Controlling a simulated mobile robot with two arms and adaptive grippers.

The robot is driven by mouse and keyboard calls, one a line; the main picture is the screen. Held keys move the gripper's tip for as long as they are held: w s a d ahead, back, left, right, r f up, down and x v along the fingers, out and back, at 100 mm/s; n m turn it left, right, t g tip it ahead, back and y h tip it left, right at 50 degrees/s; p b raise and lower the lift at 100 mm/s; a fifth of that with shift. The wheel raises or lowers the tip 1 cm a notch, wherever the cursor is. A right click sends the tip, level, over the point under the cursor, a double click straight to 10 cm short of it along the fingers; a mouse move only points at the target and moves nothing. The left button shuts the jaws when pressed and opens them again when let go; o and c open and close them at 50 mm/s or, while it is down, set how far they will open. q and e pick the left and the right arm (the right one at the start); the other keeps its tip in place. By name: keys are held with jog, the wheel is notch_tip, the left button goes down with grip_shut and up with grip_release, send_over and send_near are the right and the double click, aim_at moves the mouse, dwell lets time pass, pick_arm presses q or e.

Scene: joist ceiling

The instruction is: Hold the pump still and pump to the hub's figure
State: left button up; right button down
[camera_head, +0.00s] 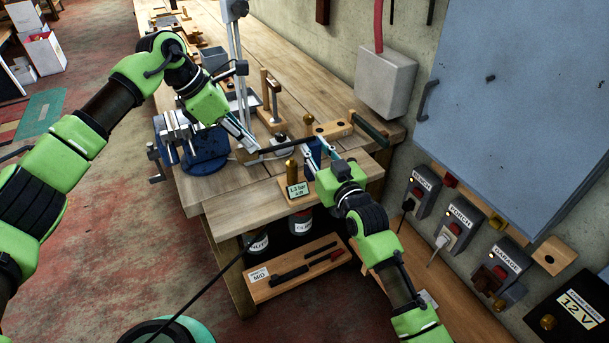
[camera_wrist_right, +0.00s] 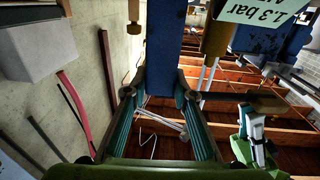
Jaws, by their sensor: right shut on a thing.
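A blue pump body (camera_head: 314,153) stands at the near edge of the workbench, and it fills the top middle of the right wrist view (camera_wrist_right: 165,45). My right gripper (camera_head: 320,150) is shut on it, with a finger on each side. A long black handle (camera_head: 287,146) reaches left from the pump. My left gripper (camera_head: 252,146) is at the handle's left end; whether its fingers grip it is unclear.
A blue vise (camera_head: 205,150) stands left of the pump, near my left arm. A wooden block (camera_head: 333,129) lies behind. A low shelf (camera_head: 295,270) holds dark tools. Labelled sockets (camera_head: 460,220) line the wall at right. The floor at left is mostly clear.

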pick_arm(q)
jog(key=shift+f, duration=0.35)
jog(key=shift+w+d+r, duration=0.1)
jog(key=shift+r, duration=0.95)
jog(key=shift+d+r, duration=0.1)
jog(key=shift+r, duration=1.65)
jog(key=shift+a+f, duration=0.2)
jog(key=shift+f, duration=2.6)
jog(key=shift+d+r, duration=0.2)
jog(key=shift+r, duration=2.7)
